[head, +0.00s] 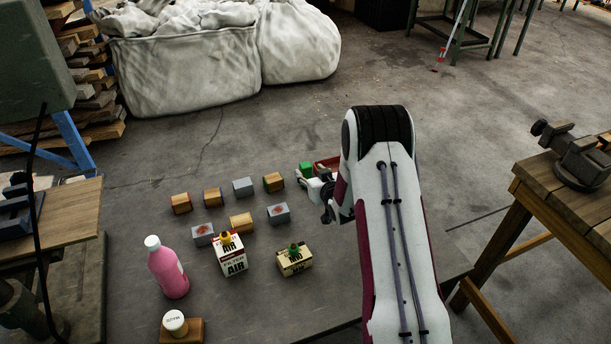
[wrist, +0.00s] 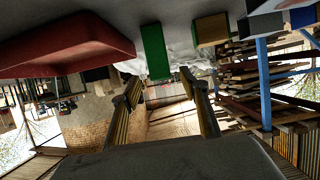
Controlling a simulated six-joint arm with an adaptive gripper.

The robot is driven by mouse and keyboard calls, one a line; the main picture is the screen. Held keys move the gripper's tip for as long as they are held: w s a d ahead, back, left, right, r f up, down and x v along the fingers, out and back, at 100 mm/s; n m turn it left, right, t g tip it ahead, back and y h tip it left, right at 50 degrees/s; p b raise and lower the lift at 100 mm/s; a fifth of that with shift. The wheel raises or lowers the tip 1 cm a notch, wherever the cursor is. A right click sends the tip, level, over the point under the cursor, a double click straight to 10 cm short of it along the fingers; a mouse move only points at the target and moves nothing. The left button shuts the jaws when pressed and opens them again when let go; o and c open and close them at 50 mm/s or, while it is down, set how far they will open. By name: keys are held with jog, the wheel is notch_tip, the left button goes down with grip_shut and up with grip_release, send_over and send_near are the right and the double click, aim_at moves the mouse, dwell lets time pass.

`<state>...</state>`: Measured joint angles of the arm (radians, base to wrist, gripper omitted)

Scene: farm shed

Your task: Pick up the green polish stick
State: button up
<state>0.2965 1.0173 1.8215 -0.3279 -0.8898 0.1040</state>
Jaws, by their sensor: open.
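The green polish stick (head: 305,168) is a small green block beyond my gripper in the head view, beside a red tray (head: 327,163). In the wrist view, which looks upside down, the green stick (wrist: 154,50) shows at the upper middle, just past the fingertips and roughly between them. My gripper (wrist: 160,82) is open, with nothing between its fingers. In the head view my gripper (head: 319,190) is partly hidden by my arm. I cannot tell the exact gap between fingertips and stick.
Several wooden and grey blocks (head: 243,187) stand left of my gripper. Nearer are a pink bottle (head: 168,270), a white carton (head: 230,258), a yellowish carton (head: 294,262) and a white-lidded jar (head: 175,323). The red tray (wrist: 65,45) lies close beside the stick in the wrist view.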

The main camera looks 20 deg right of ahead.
aim_at(307, 169)
jog(key=shift+w, duration=0.1)
dwell(0.3)
jog(key=shift+x, duration=2.5)
jog(key=shift+r, duration=0.1)
grip_shut()
